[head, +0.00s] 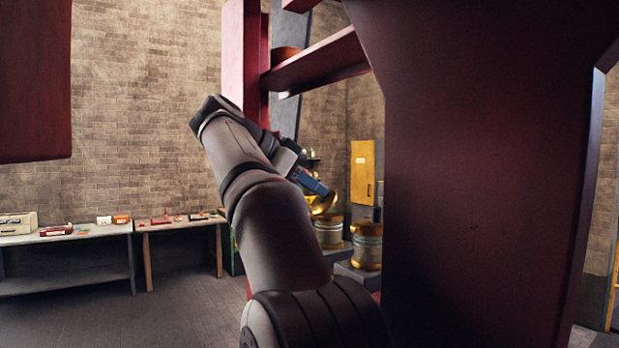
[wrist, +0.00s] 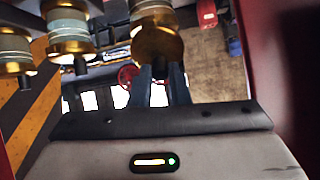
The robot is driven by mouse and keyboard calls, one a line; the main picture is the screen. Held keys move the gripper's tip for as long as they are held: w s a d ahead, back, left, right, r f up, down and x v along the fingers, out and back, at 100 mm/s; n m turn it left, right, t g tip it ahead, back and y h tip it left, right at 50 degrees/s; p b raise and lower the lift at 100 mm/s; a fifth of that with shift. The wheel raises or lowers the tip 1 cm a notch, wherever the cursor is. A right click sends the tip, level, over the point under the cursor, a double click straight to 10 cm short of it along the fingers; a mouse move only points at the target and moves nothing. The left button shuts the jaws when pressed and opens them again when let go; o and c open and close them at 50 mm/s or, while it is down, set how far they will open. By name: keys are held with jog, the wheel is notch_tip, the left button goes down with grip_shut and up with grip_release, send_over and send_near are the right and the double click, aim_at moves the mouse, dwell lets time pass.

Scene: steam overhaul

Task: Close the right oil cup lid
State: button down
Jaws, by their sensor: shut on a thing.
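My gripper (head: 318,188) reaches in from the left in the head view, and its blue fingers are shut on the raised round brass lid (head: 323,203) of an oil cup (head: 329,231). In the wrist view the fingertips (wrist: 160,75) meet the lower edge of the brass lid (wrist: 157,45), which stands tilted up in front of its cup (wrist: 152,8). This cup is the rightmost of the cups in the wrist view. The lid hides part of the cup, and its hinge is not clear.
More brass and grey cups (wrist: 68,30) (head: 367,246) stand beside it. A large dark red panel (head: 480,170) fills the right of the head view, close to the cups. A red beam (head: 315,64) crosses above. Workbenches (head: 66,237) stand far left, with open floor before them.

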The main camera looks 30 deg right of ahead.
jog(key=shift+r, duration=0.1)
dwell(0.3)
jog(key=c, duration=1.4)
grip_release()
jog(key=shift+o, duration=0.2)
jog(key=p+v, duration=0.1)
jog(key=v, duration=0.6)
jog(key=shift+a+r, duration=0.2)
jog(key=shift+a, duration=0.1)
